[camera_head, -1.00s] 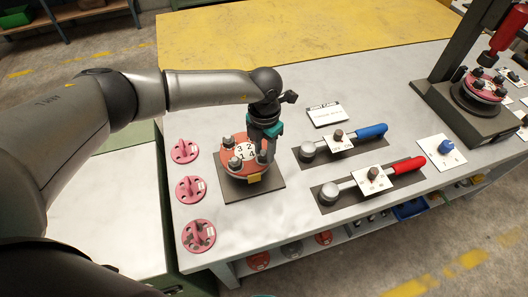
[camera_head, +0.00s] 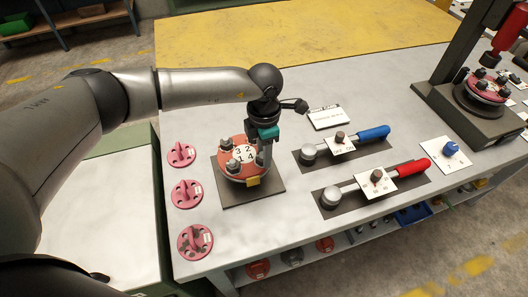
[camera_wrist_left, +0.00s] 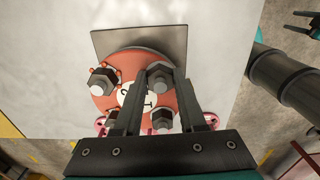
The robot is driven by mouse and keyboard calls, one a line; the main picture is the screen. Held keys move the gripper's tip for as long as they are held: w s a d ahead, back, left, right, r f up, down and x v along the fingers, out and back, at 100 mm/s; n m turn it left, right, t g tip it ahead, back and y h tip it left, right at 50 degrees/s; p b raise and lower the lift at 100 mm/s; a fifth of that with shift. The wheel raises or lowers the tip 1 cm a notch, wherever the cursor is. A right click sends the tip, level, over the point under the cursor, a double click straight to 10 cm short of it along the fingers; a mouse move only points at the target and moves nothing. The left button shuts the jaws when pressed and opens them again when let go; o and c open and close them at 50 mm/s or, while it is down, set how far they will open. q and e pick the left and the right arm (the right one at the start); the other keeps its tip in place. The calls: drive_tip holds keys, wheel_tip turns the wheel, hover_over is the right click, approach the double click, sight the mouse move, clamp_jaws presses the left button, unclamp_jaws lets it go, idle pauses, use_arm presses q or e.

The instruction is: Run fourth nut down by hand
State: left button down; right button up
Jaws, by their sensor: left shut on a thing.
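The red flanged spool (camera_head: 229,172) sits on a dark square plate on the bench, with a white label numbered 1 to 4 and dark studs with nuts around it. My left gripper (camera_head: 265,160) reaches down onto the right side of its top flange. In the left wrist view my left gripper (camera_wrist_left: 153,85) is shut on a grey hex nut (camera_wrist_left: 160,74) on its stud. A second nut (camera_wrist_left: 101,83) stands to the left, and others are partly hidden behind the fingers. A dark and teal part, probably my right gripper (camera_wrist_left: 309,24), is cut off at the upper right corner.
Three pink flanged parts (camera_head: 187,194) lie along the bench's left edge. Right of the spool are a blue-handled wrench (camera_head: 372,134), a red-handled wrench (camera_head: 412,168) and a white card (camera_head: 328,117). A press-like stand (camera_head: 455,110) holds another spool at far right.

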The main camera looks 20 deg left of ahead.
use_arm(q)
drive_tip(key=shift+c, duration=2.4)
unclamp_jaws()
drive_tip(key=shift+r, duration=0.1)
wheel_tip(320, 180, up, 15)
drive_tip(key=shift+b, duration=0.35)
